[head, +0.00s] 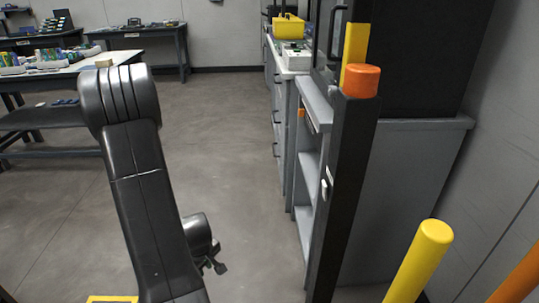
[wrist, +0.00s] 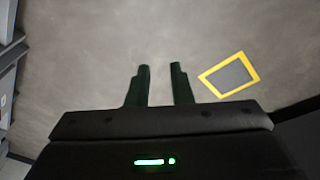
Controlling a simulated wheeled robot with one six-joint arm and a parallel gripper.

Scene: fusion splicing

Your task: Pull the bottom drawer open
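A grey cabinet with drawers (head: 279,130) stands along the right side in the head view, seen at a steep angle. Several dark handles show on its front; the drawer fronts look closed, and the lowest one is hard to make out. My gripper (wrist: 162,85) shows in the wrist view with its two dark fingers apart and nothing between them, over bare floor. In the head view my arm hides most of the gripper, and only small dark parts show low beside the arm. The gripper is well apart from the drawers.
A grey open-shelf unit (head: 307,180) and a black post with an orange cap (head: 361,82) stand nearer on the right. A yellow bollard (head: 420,262) is at lower right. A yellow-framed floor marking (wrist: 230,75) lies below. The middle floor is clear; workbenches stand at left.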

